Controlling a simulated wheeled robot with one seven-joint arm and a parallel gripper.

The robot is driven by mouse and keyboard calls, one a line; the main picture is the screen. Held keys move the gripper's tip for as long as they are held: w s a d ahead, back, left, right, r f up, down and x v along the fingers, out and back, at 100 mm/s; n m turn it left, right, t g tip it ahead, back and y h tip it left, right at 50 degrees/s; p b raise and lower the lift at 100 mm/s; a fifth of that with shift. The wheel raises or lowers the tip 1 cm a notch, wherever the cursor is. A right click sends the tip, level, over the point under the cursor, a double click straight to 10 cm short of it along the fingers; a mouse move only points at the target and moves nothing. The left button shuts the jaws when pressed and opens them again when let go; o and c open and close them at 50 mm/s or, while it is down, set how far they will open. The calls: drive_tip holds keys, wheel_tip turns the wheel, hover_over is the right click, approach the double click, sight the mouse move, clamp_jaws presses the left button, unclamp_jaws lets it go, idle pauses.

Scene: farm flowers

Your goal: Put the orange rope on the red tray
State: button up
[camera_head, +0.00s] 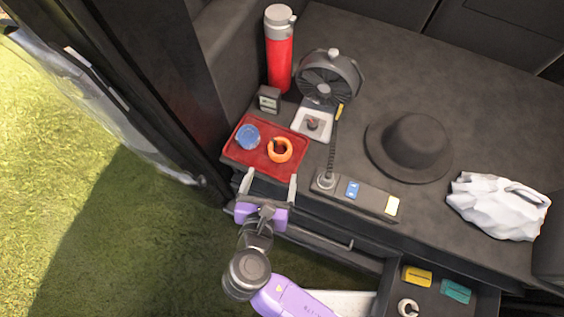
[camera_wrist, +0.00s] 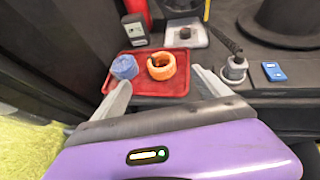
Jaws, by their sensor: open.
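The orange rope (camera_head: 280,149) is a small coil lying on the right half of the red tray (camera_head: 258,166). In the wrist view the orange rope (camera_wrist: 161,66) sits on the red tray (camera_wrist: 178,83), with empty tray around it. My gripper (camera_head: 268,183) is open and empty at the tray's front edge. In the wrist view my gripper (camera_wrist: 160,82) has its two fingers spread wide, one on each side of the picture, with the rope beyond and between them. The fingers do not touch the rope.
A blue coil (camera_head: 247,136) lies on the tray's left half. Behind stand a red bottle (camera_head: 279,60), a fan (camera_head: 329,75) and a small grey device (camera_head: 268,99). A black hat (camera_head: 408,147) and white cloth (camera_head: 497,206) are to the right. An open drawer (camera_head: 432,305) holds several small items.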

drive_tip(key=shift+s, duration=0.1)
drive_tip(key=s+d+f+m+g+y, duration=0.2)
drive_tip(key=s+d+f+m+y, duration=0.1)
drive_tip(key=s+d+m, duration=1)
drive_tip(key=s+d+r+m+t, duration=0.2)
drive_tip(key=d+r+m, duration=0.3)
drive_tip(key=r+m, duration=0.5)
drive_tip(key=s+d+r+m+t+h, duration=0.1)
drive_tip(key=s+d+r+m+t, duration=0.1)
drive_tip(key=s+d+r+m, duration=0.3)
wheel_tip(320, 180, up, 5)
drive_tip(key=d+m, duration=0.1)
drive_tip(key=m, duration=0.5)
drive_tip(key=shift+s+f+m+t+h, duration=0.15)
drive_tip(key=shift+m+t+h, duration=0.15)
drive_tip(key=shift+t, duration=0.1)
